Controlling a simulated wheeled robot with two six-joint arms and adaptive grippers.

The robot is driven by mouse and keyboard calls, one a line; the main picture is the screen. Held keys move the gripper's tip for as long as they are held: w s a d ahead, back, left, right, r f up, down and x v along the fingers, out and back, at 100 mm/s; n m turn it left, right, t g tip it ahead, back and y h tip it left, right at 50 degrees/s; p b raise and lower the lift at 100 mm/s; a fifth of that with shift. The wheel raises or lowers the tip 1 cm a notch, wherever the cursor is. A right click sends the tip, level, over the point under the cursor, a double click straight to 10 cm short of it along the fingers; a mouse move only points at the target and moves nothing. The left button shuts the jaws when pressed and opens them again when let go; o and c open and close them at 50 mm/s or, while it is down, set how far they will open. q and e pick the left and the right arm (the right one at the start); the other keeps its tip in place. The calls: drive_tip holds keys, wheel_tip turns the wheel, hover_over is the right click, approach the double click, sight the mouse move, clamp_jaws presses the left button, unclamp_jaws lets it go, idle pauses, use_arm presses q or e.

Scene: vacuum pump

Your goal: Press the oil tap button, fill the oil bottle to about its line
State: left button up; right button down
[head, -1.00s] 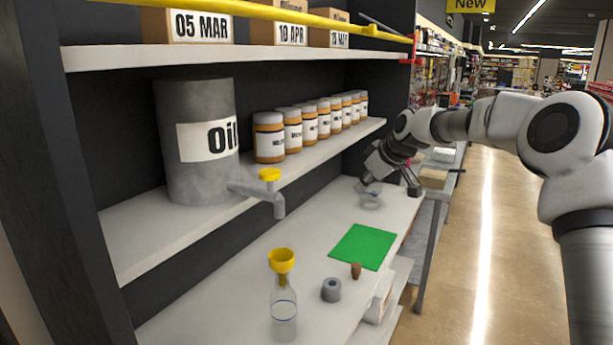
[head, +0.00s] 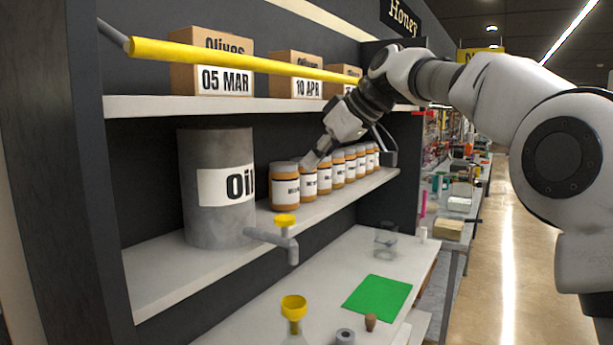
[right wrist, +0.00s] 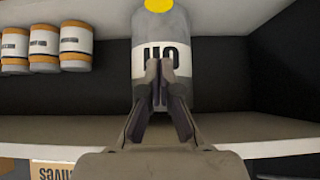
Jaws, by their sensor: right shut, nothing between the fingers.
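The grey oil drum (head: 222,215) stands on the middle shelf. A grey tap (head: 277,243) with a yellow button (head: 285,220) sticks out of its lower front. The oil bottle (head: 295,337) stands on the table below the tap with a yellow funnel (head: 293,305) in its neck. Most of the bottle, with its line, is below the picture edge. My right gripper (head: 318,156) is shut and empty in front of the jars, above and right of the button. In the right wrist view the drum (right wrist: 181,80) shows upside down beyond the shut fingers (right wrist: 160,82).
A row of orange jars (head: 285,187) lines the middle shelf beside the drum. A yellow rail (head: 230,60) runs before the upper shelf's boxes. A green mat (head: 378,293), grey ring (head: 345,337), cork (head: 371,322) and glass vessel (head: 386,242) are on the table.

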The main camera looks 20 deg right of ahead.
drive_tip(key=p, duration=0.2)
hover_over(289, 219)
drive_tip(key=f, duration=0.5)
drive_tip(key=shift+w+d+f, duration=0.1)
drive_tip(key=shift+d+f, duration=0.05)
drive_tip(key=shift+d, duration=0.1)
drive_tip(key=f, duration=0.4)
drive_tip(key=shift+w+a, duration=0.25)
drive_tip(key=shift+s+d+f, duration=0.1)
drive_tip(key=shift+s+f, duration=0.05)
drive_tip(key=shift+f, duration=0.2)
drive_tip(key=shift+f, duration=0.1)
wheel_tip(289, 219, down, 2)
drive_tip(key=shift+f+b, duration=0.2)
drive_tip(key=shift+b, duration=0.85)
drive_tip(key=shift+r, duration=0.15)
drive_tip(key=shift+s+f, duration=0.1)
drive_tip(key=shift+f, duration=0.15)
idle(4.1)
